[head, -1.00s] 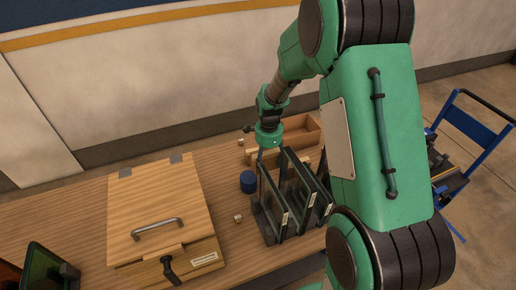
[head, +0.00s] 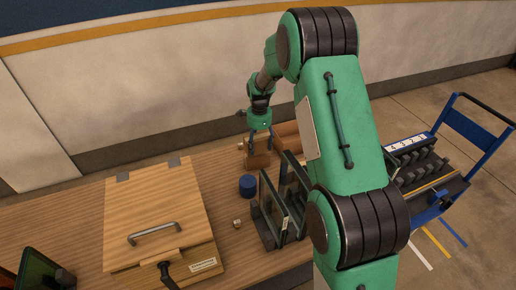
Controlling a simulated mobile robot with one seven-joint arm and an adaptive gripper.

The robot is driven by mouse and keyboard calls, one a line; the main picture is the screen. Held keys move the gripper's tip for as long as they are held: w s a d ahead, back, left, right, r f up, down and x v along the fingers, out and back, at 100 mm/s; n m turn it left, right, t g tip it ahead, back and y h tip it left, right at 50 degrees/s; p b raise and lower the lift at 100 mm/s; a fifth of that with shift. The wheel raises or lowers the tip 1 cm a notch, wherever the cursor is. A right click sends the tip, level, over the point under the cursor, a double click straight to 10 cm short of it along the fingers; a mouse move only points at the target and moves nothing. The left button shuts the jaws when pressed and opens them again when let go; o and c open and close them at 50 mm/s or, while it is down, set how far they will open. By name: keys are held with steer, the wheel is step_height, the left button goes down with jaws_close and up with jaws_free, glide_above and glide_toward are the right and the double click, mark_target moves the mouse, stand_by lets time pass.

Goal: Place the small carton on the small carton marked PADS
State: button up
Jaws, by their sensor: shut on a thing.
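My gripper (head: 260,148) is at the back of the wooden table, pointing down, with its two fingers a little apart. It is shut on a small carton; the carton is too small and too close to the brown shapes there to make out clearly. A brown box-like block (head: 258,160) shows at and below the fingertips; I cannot tell whether they touch. A small pale cube (head: 237,223) lies on the table in front of the blue cylinder. Another small one (head: 240,146) lies at the back, left of my gripper. No PADS marking is readable.
A dark rack with upright glass panels (head: 272,210) stands in front of my gripper. A blue cylinder (head: 248,185) stands left of it. A wooden tray (head: 287,130) is behind right. A wooden lidded box (head: 157,215) fills the left. A blue cart (head: 440,180) stands right.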

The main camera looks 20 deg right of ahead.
mark_target(258, 147)
steer(key=shift+w+d, duration=0.15)
steer(key=shift+w, duration=1)
steer(key=shift+f+b, duration=0.45)
steer(key=shift+f, duration=1.35)
steer(key=shift+f, duration=0.1)
steer(key=o, duration=1.5)
steer(key=shift+s, duration=0.1)
steer(key=shift+c, duration=0.2)
step_height(258, 147, up, 12)
steer(key=shift+r+p, duration=0.1)
steer(key=shift+p, duration=0.85)
